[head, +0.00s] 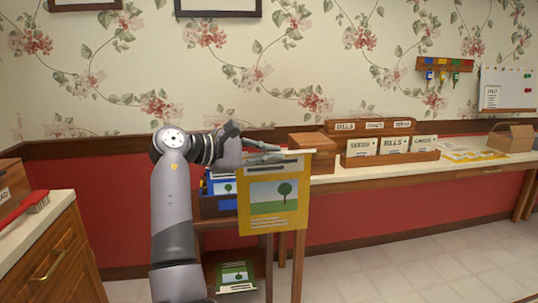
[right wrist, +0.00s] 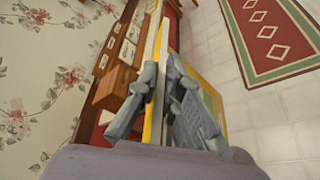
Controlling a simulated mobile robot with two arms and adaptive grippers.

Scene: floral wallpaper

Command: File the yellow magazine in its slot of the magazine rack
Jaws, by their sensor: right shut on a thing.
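The yellow magazine (head: 272,212) hangs upright with its cover, a tree picture, facing the head camera. My right gripper (head: 272,155) is shut on its top edge. In the right wrist view the magazine (right wrist: 212,98) runs between the fingers (right wrist: 166,85). My left gripper is not in view.
A green magazine (head: 237,274) lies on the stand's lower shelf. The long counter (head: 370,176) along the wall holds a wooden box (head: 312,146) close behind my gripper, and labelled sorters (head: 390,147). Open tiled floor (head: 400,272) lies to the right.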

